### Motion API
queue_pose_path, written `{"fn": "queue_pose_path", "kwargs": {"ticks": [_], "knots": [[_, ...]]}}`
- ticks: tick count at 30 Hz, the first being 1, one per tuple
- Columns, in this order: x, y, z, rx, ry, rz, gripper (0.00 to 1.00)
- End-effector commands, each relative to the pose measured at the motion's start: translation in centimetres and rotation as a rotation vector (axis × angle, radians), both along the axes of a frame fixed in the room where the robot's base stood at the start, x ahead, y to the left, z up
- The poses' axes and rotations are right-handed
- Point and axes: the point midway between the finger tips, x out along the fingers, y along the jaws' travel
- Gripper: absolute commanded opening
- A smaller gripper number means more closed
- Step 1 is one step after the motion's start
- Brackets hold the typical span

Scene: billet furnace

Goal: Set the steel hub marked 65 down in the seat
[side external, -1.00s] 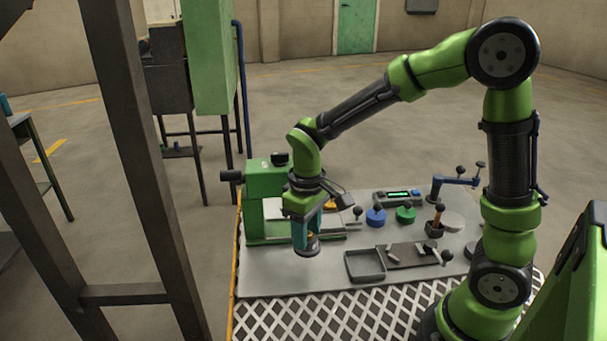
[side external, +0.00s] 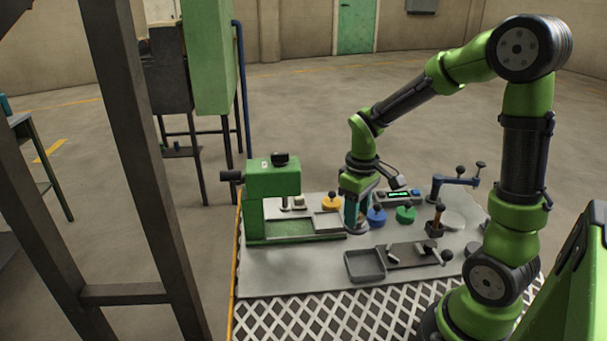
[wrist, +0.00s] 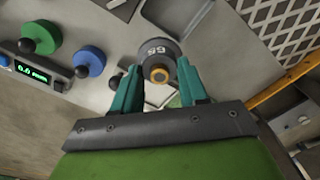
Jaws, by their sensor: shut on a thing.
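The steel hub marked 65 (wrist: 153,50) is a dark grey round piece with a brass-coloured boss. In the side external view my gripper (side external: 355,212) points down over the middle of the grey bench, between the green press-like machine and the blue knob. The hub's dark lower end shows beneath the fingers, low over the bench; I cannot tell whether it touches. I cannot identify the seat for certain in either view.
The green machine (side external: 272,185) stands at left. A shallow grey tray (side external: 365,278) and a dark clamp plate (side external: 405,257) lie in front.

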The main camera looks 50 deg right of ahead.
Motion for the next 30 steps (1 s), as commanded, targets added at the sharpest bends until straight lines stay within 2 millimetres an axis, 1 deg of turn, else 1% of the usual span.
{"fn": "queue_pose_path", "kwargs": {"ticks": [1,6,9,12,17,21,24,30], "knots": [[1.5,-0.4,-0.2,0.000,0.001,0.000,0.00],[5.5,-1.7,-0.6,0.000,-0.001,0.000,0.00],[7.2,-2.2,-0.7,-0.001,0.000,0.000,0.00],[8.3,-2.5,-0.8,-0.001,-0.002,0.000,0.00],[9.4,-2.9,-0.9,0.000,-0.001,-0.001,0.00],[9.3,-2.9,-3.1,0.001,0.004,-0.001,0.00],[9.4,-2.9,-4.1,0.001,0.000,-0.001,0.00],[9.4,-2.9,-4.4,0.000,-0.002,-0.001,0.00]]}}
